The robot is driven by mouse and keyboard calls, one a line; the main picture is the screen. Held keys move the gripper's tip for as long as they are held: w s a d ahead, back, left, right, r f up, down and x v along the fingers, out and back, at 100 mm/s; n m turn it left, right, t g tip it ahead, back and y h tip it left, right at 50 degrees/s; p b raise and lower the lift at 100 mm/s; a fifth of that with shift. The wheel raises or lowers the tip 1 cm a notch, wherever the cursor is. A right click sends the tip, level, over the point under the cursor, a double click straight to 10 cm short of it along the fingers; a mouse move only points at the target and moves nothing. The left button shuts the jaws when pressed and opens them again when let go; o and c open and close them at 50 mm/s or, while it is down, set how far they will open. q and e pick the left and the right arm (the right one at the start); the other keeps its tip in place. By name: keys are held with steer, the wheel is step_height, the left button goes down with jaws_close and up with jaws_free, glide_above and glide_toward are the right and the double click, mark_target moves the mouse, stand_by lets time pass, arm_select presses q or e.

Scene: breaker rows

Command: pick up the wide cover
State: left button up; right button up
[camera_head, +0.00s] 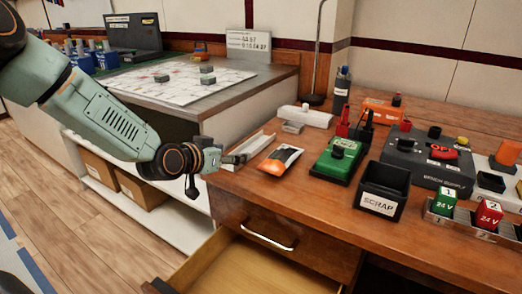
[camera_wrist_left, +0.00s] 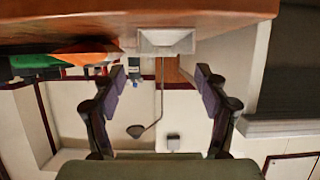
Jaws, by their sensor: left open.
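A long, light grey, channel-shaped piece, which looks like the wide cover (camera_head: 255,145), lies on the wooden bench near its left end. Its pale end face shows in the left wrist view (camera_wrist_left: 167,42), at the bench edge and between the lines of my fingers. My left gripper (camera_head: 232,159) is just off the near left end of this piece, low beside the bench edge. In the left wrist view its two fingers (camera_wrist_left: 160,84) stand wide apart with nothing between them. Whether a fingertip touches the piece cannot be told. My right gripper does not show.
An orange and white packet (camera_head: 280,160) lies just right of the piece, then a green meter (camera_head: 338,160) and a black SCRAP bin (camera_head: 382,190). A white bar-like object (camera_head: 306,116) lies behind. An open drawer (camera_head: 240,268) juts out below the bench.

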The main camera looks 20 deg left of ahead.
mark_target(251, 150)
arm_select(q)
steer(key=shift+a+f, duration=0.15)
steer(key=shift+a, duration=0.05)
steer(key=shift+w+b, duration=0.15)
steer(key=shift+b, duration=0.3)
steer(key=shift+w+d+f+b, duration=0.2)
steer(key=shift+w+b, duration=0.1)
steer(key=shift+w, duration=0.25)
steer(key=shift+w+f, duration=0.2)
steer(key=shift+w, duration=0.1)
steer(key=shift+w+a+f+b, duration=0.1)
steer(key=shift+w+f+b, duration=0.2)
steer(key=shift+w+b, duration=0.15)
steer(key=shift+w+f+b, duration=0.25)
steer(key=shift+w+b, duration=0.35)
steer(key=shift+b, duration=0.15)
steer(key=b+x, duration=0.1)
steer(key=x, duration=0.1)
steer(key=shift+w, duration=0.35)
steer(key=shift+s+r, duration=0.15)
steer(key=shift+s, duration=0.05)
steer(key=shift+c, duration=0.2)
steer(key=shift+w, duration=0.15)
steer(key=c, duration=1.2)
